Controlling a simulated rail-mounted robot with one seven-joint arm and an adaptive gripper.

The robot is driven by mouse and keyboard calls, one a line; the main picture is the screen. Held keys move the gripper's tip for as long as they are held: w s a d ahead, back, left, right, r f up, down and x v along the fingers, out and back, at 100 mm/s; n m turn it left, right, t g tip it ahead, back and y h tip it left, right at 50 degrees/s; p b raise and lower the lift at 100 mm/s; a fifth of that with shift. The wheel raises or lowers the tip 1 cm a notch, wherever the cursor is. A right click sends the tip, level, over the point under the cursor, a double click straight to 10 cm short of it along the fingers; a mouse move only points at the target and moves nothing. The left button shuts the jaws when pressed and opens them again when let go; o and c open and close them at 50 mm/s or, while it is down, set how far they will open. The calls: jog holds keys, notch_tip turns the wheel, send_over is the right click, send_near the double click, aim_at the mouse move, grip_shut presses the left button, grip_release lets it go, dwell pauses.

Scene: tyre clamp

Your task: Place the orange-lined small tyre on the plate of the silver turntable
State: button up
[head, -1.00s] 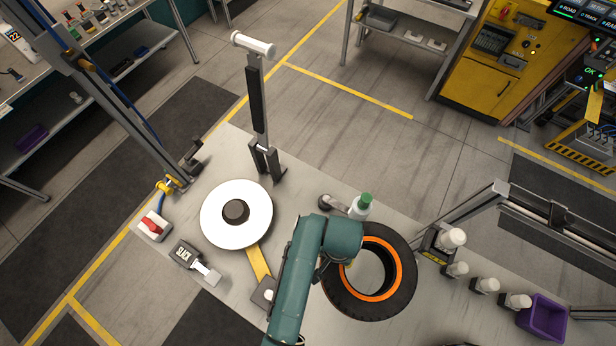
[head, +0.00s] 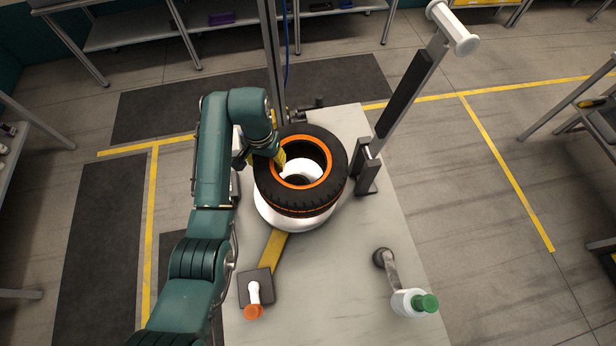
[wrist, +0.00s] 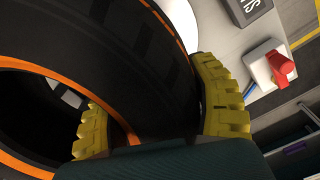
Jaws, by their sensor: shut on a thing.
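The orange-lined small tyre (head: 325,195) is black with orange rings and lies roughly level over the white round plate (head: 270,217) of the turntable. The plate's rim shows below the tyre, and its hub shows through the hole. I cannot tell whether the tyre touches the plate or hangs just above it. My gripper (head: 268,160) is shut on the tyre's left wall in the head view. In the wrist view, the yellow fingers of my gripper (wrist: 158,112) straddle the wall of the tyre (wrist: 120,60), one inside the hole and one outside.
A column with a white roller (head: 455,28) stands right of the tyre. A red switch (wrist: 281,65) shows in the wrist view. The table's middle front is clear.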

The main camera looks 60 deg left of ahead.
jog(key=shift+s+a+n, duration=0.3)
jog(key=shift+s+a, duration=0.3)
jog(key=shift+a, duration=0.35)
notch_tip(320, 180, down, 10)
jog(key=shift+s+r, duration=0.1)
jog(key=shift+r, duration=0.05)
jog(key=o, duration=1.3)
jog(key=shift+f, duration=0.2)
jog(key=shift+c, duration=0.2)
notch_tip(320, 180, up, 12)
jog(key=shift+r, duration=0.1)
